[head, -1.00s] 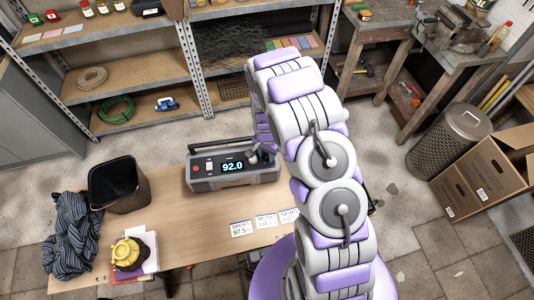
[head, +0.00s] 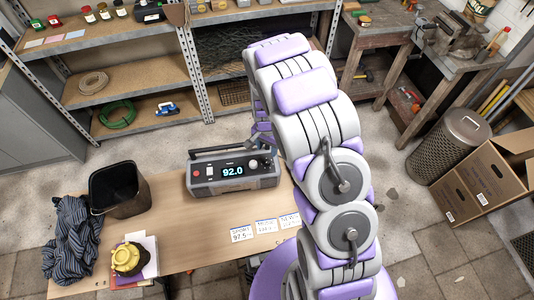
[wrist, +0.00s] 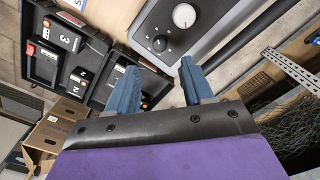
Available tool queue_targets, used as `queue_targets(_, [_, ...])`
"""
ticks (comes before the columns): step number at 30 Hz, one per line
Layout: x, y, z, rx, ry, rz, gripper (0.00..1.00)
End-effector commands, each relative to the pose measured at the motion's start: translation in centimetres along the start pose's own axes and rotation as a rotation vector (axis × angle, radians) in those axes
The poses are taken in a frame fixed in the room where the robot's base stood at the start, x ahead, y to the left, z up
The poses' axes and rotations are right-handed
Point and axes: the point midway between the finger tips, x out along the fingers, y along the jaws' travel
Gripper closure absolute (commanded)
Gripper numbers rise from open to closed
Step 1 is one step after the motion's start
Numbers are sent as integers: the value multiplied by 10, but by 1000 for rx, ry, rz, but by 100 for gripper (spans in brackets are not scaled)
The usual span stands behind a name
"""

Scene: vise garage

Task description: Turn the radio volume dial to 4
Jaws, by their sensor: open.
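The radio (head: 205,186) stands on the wooden table, its display reading 92.0. In the wrist view, the radio's grey face (wrist: 205,28) carries a small black dial (wrist: 159,43) with marks around it. A larger white round dial (wrist: 184,15) with a reddish mark is beside it. I cannot read the black dial's setting. My gripper (wrist: 158,88) is open and empty, its two blue fingers spread apart below the dials in the picture and apart from them. In the head view my arm largely hides the gripper.
On the table (head: 190,240) are a black bin (head: 117,190), a striped cloth (head: 70,240), a yellow object (head: 128,258) and station cards (head: 242,234). Shelves (head: 150,75) stand behind. Black boxes (wrist: 65,45) show in the wrist view. A mesh bin (head: 447,145) and cardboard boxes (head: 485,180) are at right.

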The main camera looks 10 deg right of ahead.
Motion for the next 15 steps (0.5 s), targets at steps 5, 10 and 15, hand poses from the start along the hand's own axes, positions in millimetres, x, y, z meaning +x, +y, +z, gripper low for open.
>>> queue_targets(5, [-40, -1, -1, 0, 4, -3, 49])
queue_targets(10, [-67, -2, -2, 0, 5, -3, 49])
queue_targets(15, [-82, -2, -1, 0, 3, -1, 49])
